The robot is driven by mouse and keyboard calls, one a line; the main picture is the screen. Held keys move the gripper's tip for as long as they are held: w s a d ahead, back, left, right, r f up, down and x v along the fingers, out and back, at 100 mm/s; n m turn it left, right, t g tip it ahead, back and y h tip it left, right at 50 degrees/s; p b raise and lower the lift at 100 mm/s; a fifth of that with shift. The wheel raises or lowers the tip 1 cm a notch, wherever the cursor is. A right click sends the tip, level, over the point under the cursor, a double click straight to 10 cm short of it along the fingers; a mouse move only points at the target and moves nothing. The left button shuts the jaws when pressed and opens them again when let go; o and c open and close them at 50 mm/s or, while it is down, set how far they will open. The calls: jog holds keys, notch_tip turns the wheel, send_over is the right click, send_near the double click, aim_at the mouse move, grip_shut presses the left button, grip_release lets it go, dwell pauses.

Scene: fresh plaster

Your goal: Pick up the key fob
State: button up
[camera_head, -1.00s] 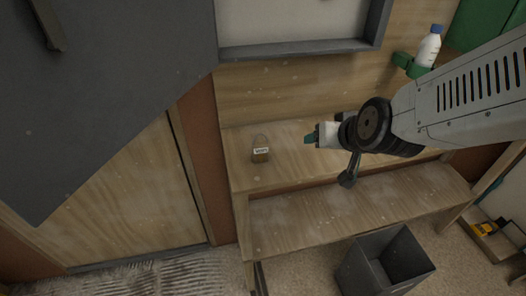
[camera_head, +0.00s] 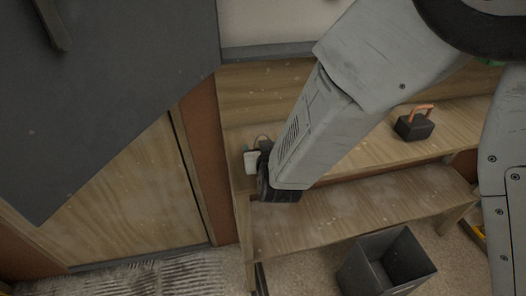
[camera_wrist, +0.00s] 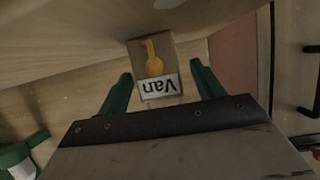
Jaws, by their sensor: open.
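The key fob (camera_wrist: 152,68) is a tan tag with a yellow key picture and a white "Van" label. In the wrist view it is ahead of my gripper (camera_wrist: 160,88), its label end showing between the two green fingertips. The fingers stand apart, with a gap on each side of the fob. In the head view my gripper (camera_head: 252,157) is over the left end of the wooden bench top (camera_head: 350,152). There the gripper and arm hide most or all of the fob; a thin brownish loop shows just behind.
A dark box with an orange handle (camera_head: 414,126) sits on the bench to the right. A lower wooden step (camera_head: 350,210) runs in front, with a grey bin (camera_head: 385,262) on the floor. A green holder (camera_wrist: 18,158) shows at the wrist view's lower left.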

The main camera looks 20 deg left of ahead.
jog(key=shift+x, duration=1.05)
jog(key=c, duration=1.1)
jog(key=shift+o, duration=0.2)
